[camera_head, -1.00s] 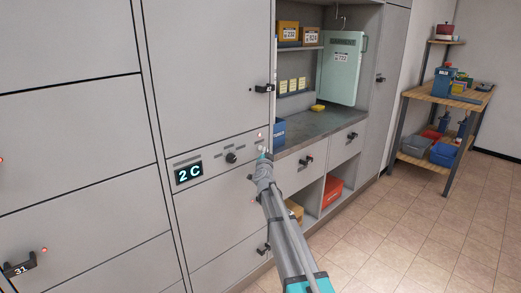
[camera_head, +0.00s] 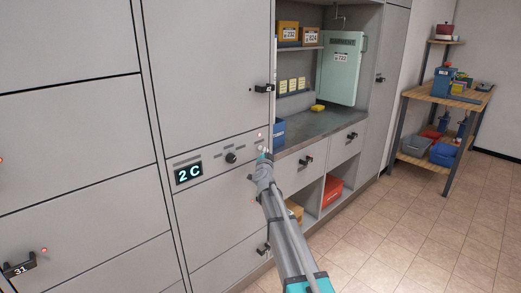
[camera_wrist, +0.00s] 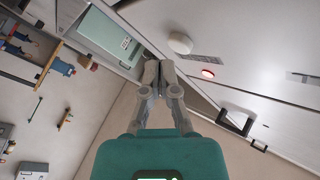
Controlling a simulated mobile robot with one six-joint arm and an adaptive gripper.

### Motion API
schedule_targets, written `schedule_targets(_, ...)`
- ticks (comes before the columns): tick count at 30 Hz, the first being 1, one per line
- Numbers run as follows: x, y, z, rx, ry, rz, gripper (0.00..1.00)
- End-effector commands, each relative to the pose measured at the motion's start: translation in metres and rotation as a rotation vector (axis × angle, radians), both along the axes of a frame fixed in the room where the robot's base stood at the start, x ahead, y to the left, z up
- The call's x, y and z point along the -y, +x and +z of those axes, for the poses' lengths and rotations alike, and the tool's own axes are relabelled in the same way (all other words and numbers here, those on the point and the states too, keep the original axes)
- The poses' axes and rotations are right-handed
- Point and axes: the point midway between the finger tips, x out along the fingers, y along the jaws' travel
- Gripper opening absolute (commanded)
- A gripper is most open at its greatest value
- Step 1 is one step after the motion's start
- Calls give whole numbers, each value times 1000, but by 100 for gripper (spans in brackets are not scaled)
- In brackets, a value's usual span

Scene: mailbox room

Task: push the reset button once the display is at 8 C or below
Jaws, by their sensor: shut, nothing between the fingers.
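The display (camera_head: 188,172) on the grey cabinet front reads 2 C in the head view. A pale round button (camera_head: 262,149) sits on the same panel, right of a dark knob (camera_head: 231,157). In the wrist view a white round button (camera_wrist: 180,43) stands out from the panel, beside a lit red lamp (camera_wrist: 207,73). My gripper (camera_head: 264,157) is shut and empty, with its tips close to the button. In the wrist view my gripper (camera_wrist: 158,66) points just left of and below the button, with a gap visible in the picture. Contact cannot be told.
A dark handle (camera_head: 264,88) juts from the door above the panel. A grey counter (camera_head: 325,124) with a mint-green box (camera_head: 342,68) lies behind to the right. A wooden workbench (camera_head: 465,95) stands at the far right. The tiled floor (camera_head: 400,225) between is clear.

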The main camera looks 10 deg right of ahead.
Motion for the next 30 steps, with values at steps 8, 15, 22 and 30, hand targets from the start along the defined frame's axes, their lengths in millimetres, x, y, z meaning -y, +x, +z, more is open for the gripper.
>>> schedule_targets(8, 0, 0, 0, 0, 0, 0, 0)
schedule_targets(15, -4, 5, 0, 1, 0, 1, 0)
schedule_targets(22, -6, 7, 0, 0, -1, 0, 0)
schedule_targets(30, -5, 7, 0, 0, 0, 0, 0)
